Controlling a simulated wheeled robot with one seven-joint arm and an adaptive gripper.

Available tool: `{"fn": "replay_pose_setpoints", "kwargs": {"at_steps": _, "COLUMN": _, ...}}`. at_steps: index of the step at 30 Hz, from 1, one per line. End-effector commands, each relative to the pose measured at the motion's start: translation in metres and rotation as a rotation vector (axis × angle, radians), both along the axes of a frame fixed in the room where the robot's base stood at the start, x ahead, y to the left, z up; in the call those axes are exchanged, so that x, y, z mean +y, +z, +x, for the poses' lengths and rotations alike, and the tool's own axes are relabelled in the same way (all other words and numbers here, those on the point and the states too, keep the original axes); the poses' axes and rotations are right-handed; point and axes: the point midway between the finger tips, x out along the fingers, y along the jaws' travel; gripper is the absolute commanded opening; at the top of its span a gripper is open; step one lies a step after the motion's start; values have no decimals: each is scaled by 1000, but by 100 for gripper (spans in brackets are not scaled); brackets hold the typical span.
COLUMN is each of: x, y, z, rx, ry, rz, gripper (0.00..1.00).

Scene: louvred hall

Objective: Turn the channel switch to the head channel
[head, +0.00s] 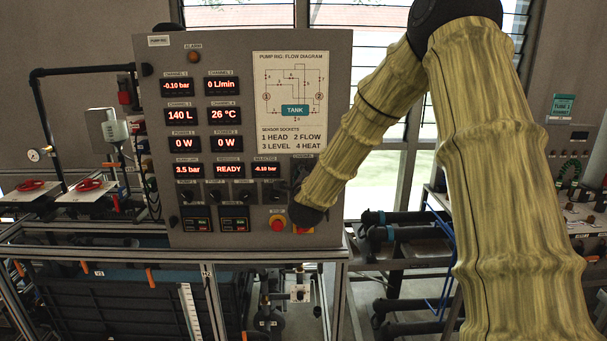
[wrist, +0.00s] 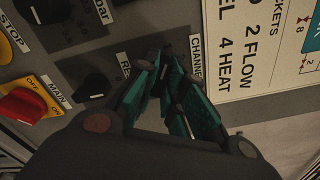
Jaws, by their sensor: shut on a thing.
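The control panel (head: 243,100) stands upright in front of me. The channel switch is mostly hidden by my gripper, beside the CHANNEL label (wrist: 197,58). My gripper (wrist: 172,68) has its teal fingers closed in on the switch at the panel; the knob's pointer cannot be made out. In the head view my arm covers this corner of the panel. The flow diagram plate (head: 290,100) lists 1 HEAD, 2 FLOW, 3 LEVEL, 4 HEAT. The selected display (head: 265,169) reads -0.10 bar, the same as the channel 1 display (head: 176,87).
A black knob (wrist: 93,86) sits close left of my fingers. The red-and-yellow main switch (wrist: 25,106) and a yellow stop button surround (wrist: 5,50) lie farther left.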

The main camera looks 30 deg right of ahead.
Motion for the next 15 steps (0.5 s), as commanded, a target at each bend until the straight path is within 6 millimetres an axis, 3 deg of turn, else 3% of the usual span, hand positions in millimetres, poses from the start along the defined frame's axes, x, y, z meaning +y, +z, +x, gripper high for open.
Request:
{"fn": "replay_pose_setpoints", "kwargs": {"at_steps": 1, "x": -1, "y": -1, "z": 0, "rx": 1, "ry": -1, "rz": 3, "gripper": 0}}
{"fn": "replay_pose_setpoints", "kwargs": {"at_steps": 2, "x": -1, "y": -1, "z": -1, "rx": 0, "ry": -1, "rz": 4, "gripper": 15}}
{"fn": "replay_pose_setpoints", "kwargs": {"at_steps": 6, "x": 0, "y": -1, "z": 0, "rx": 0, "ry": -1, "rz": 4, "gripper": 37}}
{"fn": "replay_pose_setpoints", "kwargs": {"at_steps": 15, "x": 0, "y": -1, "z": -1, "rx": -1, "ry": 0, "rz": 5, "gripper": 37}}
